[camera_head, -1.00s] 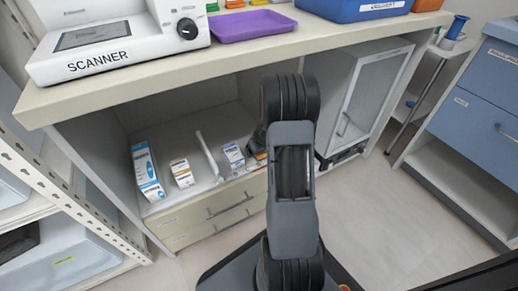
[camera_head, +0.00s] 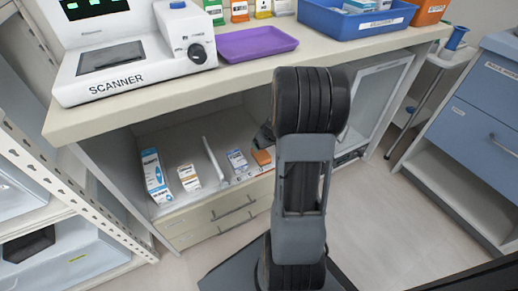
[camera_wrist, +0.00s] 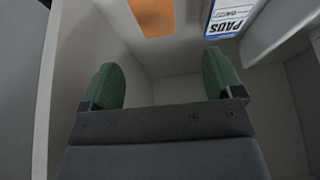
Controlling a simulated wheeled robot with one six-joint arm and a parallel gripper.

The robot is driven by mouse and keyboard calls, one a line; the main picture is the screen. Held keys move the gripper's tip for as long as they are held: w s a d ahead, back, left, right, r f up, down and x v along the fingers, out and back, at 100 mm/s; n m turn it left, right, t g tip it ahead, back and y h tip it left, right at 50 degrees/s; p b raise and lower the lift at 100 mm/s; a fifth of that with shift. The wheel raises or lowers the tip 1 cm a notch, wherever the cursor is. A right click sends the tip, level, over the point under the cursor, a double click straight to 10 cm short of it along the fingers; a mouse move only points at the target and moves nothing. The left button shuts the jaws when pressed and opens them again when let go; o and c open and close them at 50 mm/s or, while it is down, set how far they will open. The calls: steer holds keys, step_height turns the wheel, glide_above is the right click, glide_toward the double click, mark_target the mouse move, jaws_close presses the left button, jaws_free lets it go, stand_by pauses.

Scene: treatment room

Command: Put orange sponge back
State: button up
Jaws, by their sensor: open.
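The orange sponge, a small plain orange block (camera_head: 262,157), is on the open shelf under the counter, right of a blue-and-white box. An orange surface (camera_wrist: 153,16), likely the same block, shows at the top of the wrist view, cut off by the edge. My gripper (camera_wrist: 160,85) is open and empty, its two green-padded fingers wide apart. The orange surface appears beyond the fingertips, apart from them. In the head view, my arm hides most of the gripper; only a dark part shows just above the orange block.
A PADS box (camera_wrist: 224,18) and a white divider (camera_wrist: 275,35) are close on the right. The shelf also holds a tall blue-and-white box (camera_head: 155,176) and an orange-and-white box (camera_head: 189,177). The counter (camera_head: 240,78) overhangs; a scanner (camera_head: 135,55), purple tray (camera_head: 257,44) and blue bin (camera_head: 345,22) stand on it.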

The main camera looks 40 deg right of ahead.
steer(key=s+a+r+n+y, duration=0.1)
steer(key=a+r, duration=0.3)
steer(key=a, duration=0.2)
steer(key=s+a+r, duration=0.1)
steer(key=a+r, duration=0.2)
steer(key=a, duration=0.3)
steer(key=s+a+r+g, duration=0.2)
steer(key=s+a+r, duration=0.3)
steer(key=s+a, duration=0.5)
steer(key=shift+s+r, duration=0.3)
